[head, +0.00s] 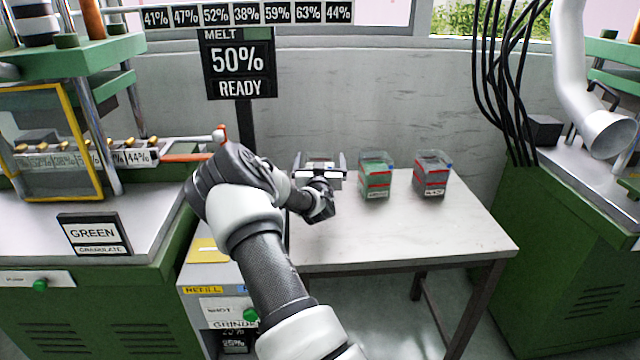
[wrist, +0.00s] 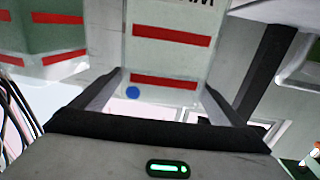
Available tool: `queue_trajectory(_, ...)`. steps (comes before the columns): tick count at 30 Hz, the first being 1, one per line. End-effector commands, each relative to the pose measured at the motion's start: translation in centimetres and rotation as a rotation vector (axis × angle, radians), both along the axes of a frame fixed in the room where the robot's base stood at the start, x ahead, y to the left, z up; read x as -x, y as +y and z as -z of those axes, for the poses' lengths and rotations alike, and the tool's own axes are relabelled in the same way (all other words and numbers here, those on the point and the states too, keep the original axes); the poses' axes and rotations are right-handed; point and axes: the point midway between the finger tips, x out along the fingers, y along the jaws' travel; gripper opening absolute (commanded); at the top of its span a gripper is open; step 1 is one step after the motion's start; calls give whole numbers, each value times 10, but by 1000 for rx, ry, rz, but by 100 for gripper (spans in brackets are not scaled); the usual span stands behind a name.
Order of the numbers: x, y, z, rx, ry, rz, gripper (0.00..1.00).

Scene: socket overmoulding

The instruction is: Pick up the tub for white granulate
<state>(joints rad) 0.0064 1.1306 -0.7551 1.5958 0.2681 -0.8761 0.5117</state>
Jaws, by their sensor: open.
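The tub for white granulate (head: 320,160) stands at the left of the row on the table, mostly hidden behind my gripper (head: 320,168) in the head view. In the wrist view this pale, see-through tub (wrist: 168,55) has red bands, a blue dot and a label cut off at the top edge. My gripper (wrist: 162,82) is open, with one finger toward each side of the tub. I cannot tell whether either finger touches it.
A tub with green content (head: 375,175) and one with dark grey content (head: 432,174) stand to the right on the table (head: 430,235). The table's front is clear. A sign post (head: 244,130) stands behind my arm, and green machines flank the table.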

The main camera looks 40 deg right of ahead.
Motion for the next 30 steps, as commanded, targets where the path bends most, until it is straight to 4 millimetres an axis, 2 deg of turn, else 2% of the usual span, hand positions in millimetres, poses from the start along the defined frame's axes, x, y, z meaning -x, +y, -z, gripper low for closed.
queue_trajectory(8,-4,-3,0,-1,1,-1,94)
queue_trajectory(11,-4,-3,0,-1,1,-1,80)
queue_trajectory(23,-4,-2,0,-1,1,-1,13)
queue_trajectory(30,-5,-3,-5,2,-4,-1,13)
